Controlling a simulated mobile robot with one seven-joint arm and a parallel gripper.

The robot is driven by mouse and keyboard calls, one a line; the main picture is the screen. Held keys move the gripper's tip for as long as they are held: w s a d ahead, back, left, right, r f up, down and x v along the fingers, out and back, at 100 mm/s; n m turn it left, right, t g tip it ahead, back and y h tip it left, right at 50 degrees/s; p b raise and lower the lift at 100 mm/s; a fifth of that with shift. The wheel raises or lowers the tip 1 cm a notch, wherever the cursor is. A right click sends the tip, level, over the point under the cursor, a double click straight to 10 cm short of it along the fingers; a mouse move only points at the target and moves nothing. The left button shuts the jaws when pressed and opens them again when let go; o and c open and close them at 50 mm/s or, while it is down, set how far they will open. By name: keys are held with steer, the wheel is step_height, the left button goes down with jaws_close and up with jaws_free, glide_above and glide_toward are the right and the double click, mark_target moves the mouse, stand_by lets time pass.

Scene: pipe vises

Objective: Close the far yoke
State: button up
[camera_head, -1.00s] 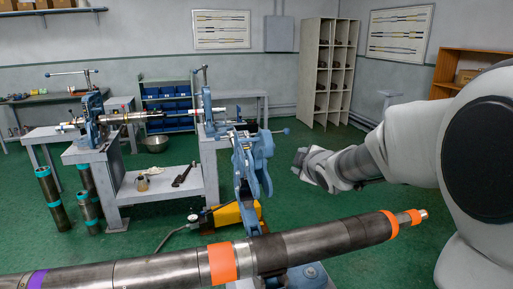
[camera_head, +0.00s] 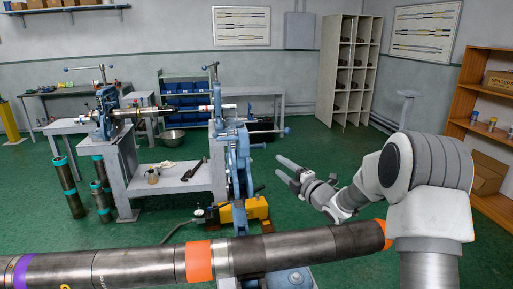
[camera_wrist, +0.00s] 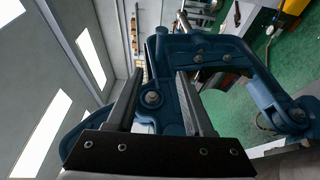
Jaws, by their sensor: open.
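A blue yoke (camera_head: 238,165) stands raised behind the long pipe (camera_head: 270,252) in the head view. In the wrist view a blue yoke (camera_wrist: 225,48) with bolts fills the middle, and its bent arm runs down to a hinge at the right. My gripper (camera_head: 288,170) is to the right of the yoke in the head view, its two fingers apart and pointing left towards it. In the wrist view the fingers of my gripper (camera_wrist: 162,98) are open, with blue metal seen beyond and between them. I cannot tell whether they touch it.
The pipe with orange bands crosses the front. A yellow pump unit (camera_head: 245,210) sits on the floor behind it. A bench (camera_head: 180,178) with further blue vises stands at the back left. A wooden shelf (camera_head: 485,120) is at the right. Green floor is free behind my arm.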

mark_target(253, 147)
steer(key=p+x, duration=0.2)
steer(key=x, duration=1.5)
jaws_close()
stand_by(1.1)
